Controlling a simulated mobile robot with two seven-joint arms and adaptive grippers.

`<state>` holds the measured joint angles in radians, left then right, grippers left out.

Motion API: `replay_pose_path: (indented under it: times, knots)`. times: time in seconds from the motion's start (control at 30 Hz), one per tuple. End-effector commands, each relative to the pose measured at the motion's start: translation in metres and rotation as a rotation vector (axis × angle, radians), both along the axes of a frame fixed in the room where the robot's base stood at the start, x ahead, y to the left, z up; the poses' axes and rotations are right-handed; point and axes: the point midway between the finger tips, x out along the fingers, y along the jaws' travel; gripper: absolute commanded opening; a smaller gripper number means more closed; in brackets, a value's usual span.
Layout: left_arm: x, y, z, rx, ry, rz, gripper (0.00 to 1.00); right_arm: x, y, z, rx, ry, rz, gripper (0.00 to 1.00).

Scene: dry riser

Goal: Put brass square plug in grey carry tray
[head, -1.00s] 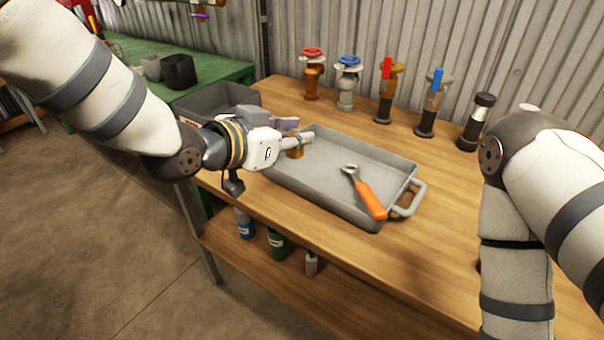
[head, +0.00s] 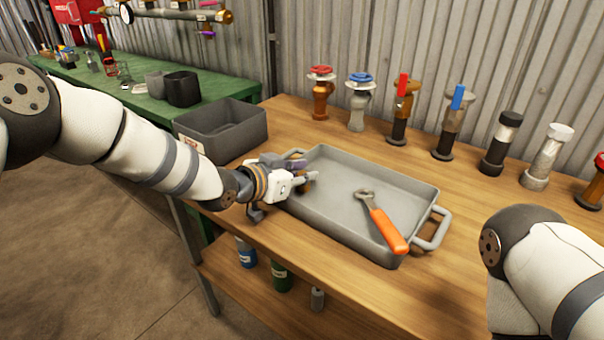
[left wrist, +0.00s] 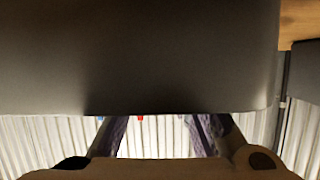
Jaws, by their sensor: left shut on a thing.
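The grey carry tray (head: 345,225) is on the wooden bench in the head view, with a handle at each end. My left gripper (head: 312,178) is over the tray's left end, shut on the brass square plug (head: 308,187). Only a small brown-gold part of the plug shows beside the fingers; its square shape and any contact with the tray floor cannot be made out. In the left wrist view my left gripper's fingers (left wrist: 160,137) show low down, and a large grey surface hides the plug. My right gripper is out of view; only part of its arm shows.
A wrench with an orange handle (head: 387,228) lies in the tray's right part. A grey bin (head: 222,133) stands behind my left gripper. Several valves and fittings line the bench's back, including a red-wheeled valve (head: 321,95). Bare wood lies between them and the tray.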

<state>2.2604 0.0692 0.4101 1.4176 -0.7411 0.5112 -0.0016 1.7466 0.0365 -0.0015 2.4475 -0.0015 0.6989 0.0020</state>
Motion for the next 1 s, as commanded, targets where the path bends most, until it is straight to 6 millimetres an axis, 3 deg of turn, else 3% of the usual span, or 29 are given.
replay_pose_path:
  times: [0.17,0.2,0.23,0.6,1.0]
  knots:
    - [0.0,0.0,-0.004,-0.001,0.001,0.0,0.0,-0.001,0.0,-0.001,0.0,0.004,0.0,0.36]
    - [0.0,0.0,-0.004,0.001,0.001,0.0,0.25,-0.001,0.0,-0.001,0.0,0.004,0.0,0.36]
    - [0.0,0.0,-0.004,0.001,0.001,0.0,0.29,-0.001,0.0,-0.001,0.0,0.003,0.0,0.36]
    - [-0.001,0.001,0.004,0.0,-0.001,0.0,0.29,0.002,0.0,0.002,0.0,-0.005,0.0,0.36]
    - [-0.058,0.049,0.039,0.0,-0.007,0.001,0.29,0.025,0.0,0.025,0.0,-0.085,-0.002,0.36]
